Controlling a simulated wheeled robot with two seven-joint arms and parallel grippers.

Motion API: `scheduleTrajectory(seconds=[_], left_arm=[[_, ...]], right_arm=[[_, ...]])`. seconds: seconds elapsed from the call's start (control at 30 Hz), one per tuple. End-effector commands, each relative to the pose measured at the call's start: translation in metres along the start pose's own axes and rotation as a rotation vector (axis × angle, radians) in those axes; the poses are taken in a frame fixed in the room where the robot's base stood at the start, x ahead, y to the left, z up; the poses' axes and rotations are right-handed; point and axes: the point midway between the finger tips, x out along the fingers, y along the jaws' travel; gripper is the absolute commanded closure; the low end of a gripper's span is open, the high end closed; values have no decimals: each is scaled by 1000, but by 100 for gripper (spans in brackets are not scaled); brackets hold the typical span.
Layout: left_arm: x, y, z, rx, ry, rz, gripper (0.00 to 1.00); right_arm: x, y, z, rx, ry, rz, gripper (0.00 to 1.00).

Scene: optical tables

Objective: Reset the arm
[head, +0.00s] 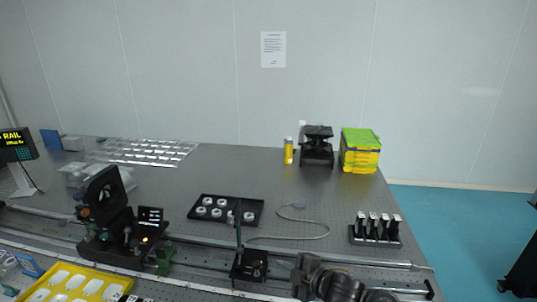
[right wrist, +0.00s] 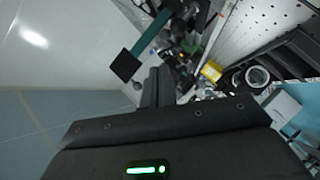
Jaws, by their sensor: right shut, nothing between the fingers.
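My right arm comes in at the bottom edge of the head view, right of centre. Its grey and black end, with my right gripper (head: 304,272), is low over the front rail of the optical table (head: 330,180). In the right wrist view the dark gripper body with a green light fills the bottom, and the fingers (right wrist: 155,88) are together with nothing between them. The wrist view is tilted. My left gripper is not in view.
A black mount with a post (head: 250,266) stands just left of my right gripper. A black optics assembly (head: 110,215), black tray of white rings (head: 226,210), black holder (head: 375,232) and yellow tray (head: 75,284) are around it. Blue floor (head: 460,225) is free at right.

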Motion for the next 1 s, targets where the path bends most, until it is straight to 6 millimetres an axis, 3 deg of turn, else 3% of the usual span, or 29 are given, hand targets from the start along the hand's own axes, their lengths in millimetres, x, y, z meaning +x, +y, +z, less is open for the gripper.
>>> scheduleTrajectory(seconds=[0.03, 0.17, 0.3, 0.4, 0.53, 0.9, 0.97, 1.0], left_arm=[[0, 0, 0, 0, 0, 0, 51], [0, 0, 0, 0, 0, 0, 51], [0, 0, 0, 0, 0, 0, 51], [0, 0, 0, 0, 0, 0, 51], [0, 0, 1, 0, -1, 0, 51], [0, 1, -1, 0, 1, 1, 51], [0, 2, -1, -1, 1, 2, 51], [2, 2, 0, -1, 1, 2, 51]], right_arm=[[-10, -20, 3, 80, -45, 2, 100], [-54, -71, 22, 365, -244, 24, 100], [-127, -132, 46, 698, -503, 27, 100], [-171, -166, 55, 864, -645, 21, 100], [-215, -198, 58, 1013, -782, 10, 100], [-312, -258, 46, 1298, -1058, -20, 100], [-326, -266, 42, 1337, -1099, -25, 100], [-320, -274, 50, 1336, -1106, -28, 100]])
